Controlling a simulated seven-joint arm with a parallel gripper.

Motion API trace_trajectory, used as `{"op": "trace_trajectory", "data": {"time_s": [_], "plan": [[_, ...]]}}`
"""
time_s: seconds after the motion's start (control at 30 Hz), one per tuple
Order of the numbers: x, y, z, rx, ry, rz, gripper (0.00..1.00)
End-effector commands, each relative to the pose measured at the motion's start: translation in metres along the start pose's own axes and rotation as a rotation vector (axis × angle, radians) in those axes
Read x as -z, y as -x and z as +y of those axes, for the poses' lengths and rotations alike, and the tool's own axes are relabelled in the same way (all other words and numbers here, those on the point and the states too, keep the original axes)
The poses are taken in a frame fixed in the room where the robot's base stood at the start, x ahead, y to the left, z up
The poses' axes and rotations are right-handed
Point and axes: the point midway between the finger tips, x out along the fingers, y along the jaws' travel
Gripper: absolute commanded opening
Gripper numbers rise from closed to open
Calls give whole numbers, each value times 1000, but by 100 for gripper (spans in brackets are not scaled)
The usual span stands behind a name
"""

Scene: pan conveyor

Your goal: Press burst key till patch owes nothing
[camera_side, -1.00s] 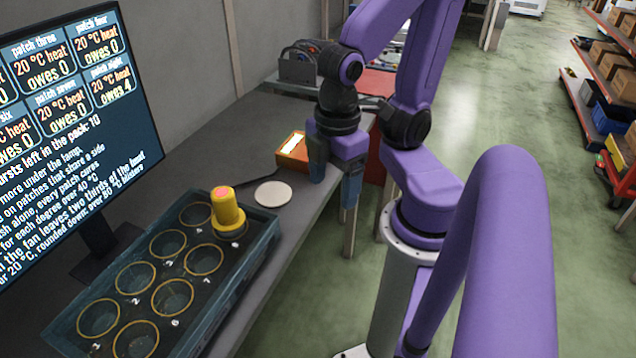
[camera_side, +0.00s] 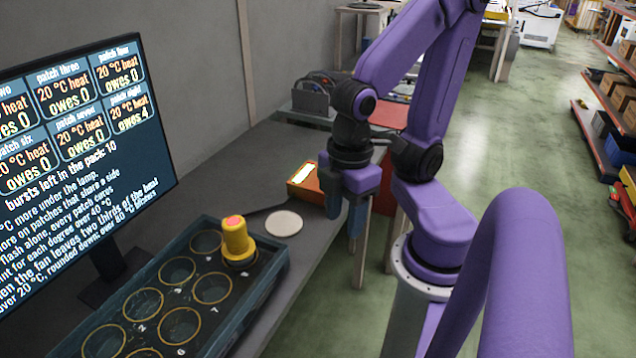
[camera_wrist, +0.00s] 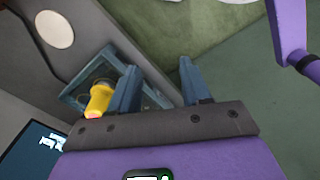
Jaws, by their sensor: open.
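My gripper (camera_side: 345,215) hangs beside the table's right edge, fingers apart and empty, just right of an orange box (camera_side: 304,190) with a bright pale top. A yellow post with a pink top (camera_side: 238,240) stands at the far right corner of a dark tray (camera_side: 268,285) of numbered ringed wells. I cannot tell which of these is the burst key. The monitor (camera_side: 85,160) reads patch eight owes 4, several other visible patches owe 0 at 20 °C, and 10 bursts left. In the wrist view the yellow post (camera_wrist: 100,100) shows left of my open fingers (camera_wrist: 157,75).
A pale round disc (camera_side: 284,223) lies on the grey table between tray and orange box, with a thin dark strip behind it. A dark holder (camera_side: 310,100) stands at the table's far end.

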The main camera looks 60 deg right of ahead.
Motion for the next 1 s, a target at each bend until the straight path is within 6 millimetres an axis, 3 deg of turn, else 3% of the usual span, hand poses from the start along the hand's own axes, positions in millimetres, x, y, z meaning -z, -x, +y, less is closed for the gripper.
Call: {"op": "trace_trajectory", "data": {"time_s": [0.03, 0.13, 1.0], "plan": [[0, 0, 0, 0, 0, 0, 30], [0, 0, 0, 0, 0, 0, 0], [0, 0, 0, 0, 0, 0, 0]]}}
